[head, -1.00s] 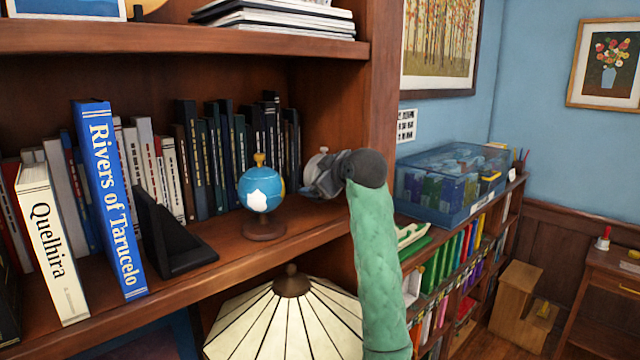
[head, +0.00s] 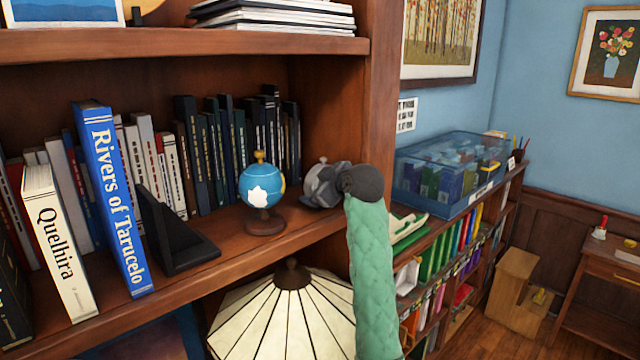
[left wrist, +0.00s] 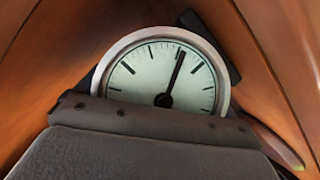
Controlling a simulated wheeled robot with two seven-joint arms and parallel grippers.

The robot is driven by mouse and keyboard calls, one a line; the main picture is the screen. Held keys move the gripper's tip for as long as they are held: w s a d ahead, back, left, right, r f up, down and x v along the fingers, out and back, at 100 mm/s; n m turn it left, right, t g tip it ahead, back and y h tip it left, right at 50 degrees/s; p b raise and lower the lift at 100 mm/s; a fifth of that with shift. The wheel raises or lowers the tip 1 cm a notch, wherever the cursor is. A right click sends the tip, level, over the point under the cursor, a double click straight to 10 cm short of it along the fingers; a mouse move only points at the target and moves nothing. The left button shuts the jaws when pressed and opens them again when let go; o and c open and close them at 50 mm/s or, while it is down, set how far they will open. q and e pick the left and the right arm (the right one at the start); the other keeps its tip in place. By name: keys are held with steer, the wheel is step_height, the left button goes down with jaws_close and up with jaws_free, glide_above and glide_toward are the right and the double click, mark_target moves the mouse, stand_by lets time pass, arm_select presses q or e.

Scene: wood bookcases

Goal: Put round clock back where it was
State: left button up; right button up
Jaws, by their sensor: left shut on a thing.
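The round clock (left wrist: 145,72) fills the middle of the left wrist view, with a pale face, a silver rim and dark hands; its lower part is hidden behind my gripper. My left gripper (head: 318,188) is shut on the clock. In the head view it is at the right end of the bookcase's middle shelf (head: 190,275), right of the blue globe and near the side panel. Only a small pale piece of the clock shows there above the gripper. I cannot tell whether the clock touches the shelf. My right gripper is not in view.
The blue globe (head: 262,187) on a brown stand is close left of the gripper. Dark books (head: 235,145) stand behind, and a black bookend (head: 175,240) is further left. The side panel (head: 378,90) bounds the right. A striped lampshade (head: 285,310) is below.

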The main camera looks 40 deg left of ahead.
arm_select(q)
steer(key=o, duration=1)
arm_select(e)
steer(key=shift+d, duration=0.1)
arm_select(q)
steer(key=shift+r, duration=0.2)
steer(key=b+v, duration=0.1)
steer(key=v, duration=0.1)
steer(key=b+v, duration=0.3)
steer(key=v, duration=0.1)
steer(key=shift+d+f, duration=0.1)
steer(key=shift+f, duration=0.25)
steer(key=shift+r+b+v, duration=0.1)
steer(key=shift+b+v, duration=0.65)
steer(key=shift+v, duration=0.75)
steer(key=shift+r+b+v, duration=0.15)
steer(key=shift+b+v, duration=0.55)
steer(key=shift+v, duration=0.85)
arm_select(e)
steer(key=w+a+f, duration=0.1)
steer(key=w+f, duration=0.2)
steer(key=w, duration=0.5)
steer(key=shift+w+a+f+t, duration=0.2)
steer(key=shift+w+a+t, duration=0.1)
